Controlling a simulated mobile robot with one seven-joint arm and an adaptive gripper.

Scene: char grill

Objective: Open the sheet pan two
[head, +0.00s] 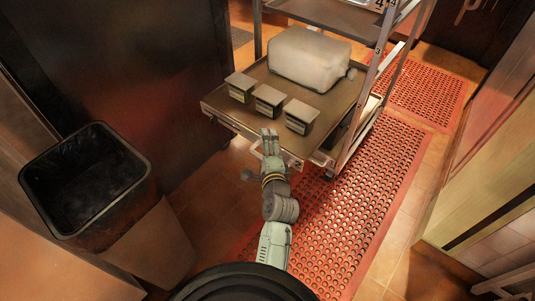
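A metal sheet pan (226,112) sits low in a wheeled rack in the head view. A small label "2" (298,164) shows near its front right corner. The pan carries a large pale block-like container and several small lidded tubs. My gripper (270,133) is at the front edge of this pan, in front of the tubs, and overlaps the edge in the picture. Whether it touches the edge cannot be told. The fingers look close together, but they are too small to tell open from shut. My arm hides part of the pan's front edge.
The rack's upright post (365,92) stands right of the pan, and an upper pan (325,14) hangs above. A black bin (88,182) stands at left beside a dark cabinet. Red perforated mats (350,215) cover the floor at right.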

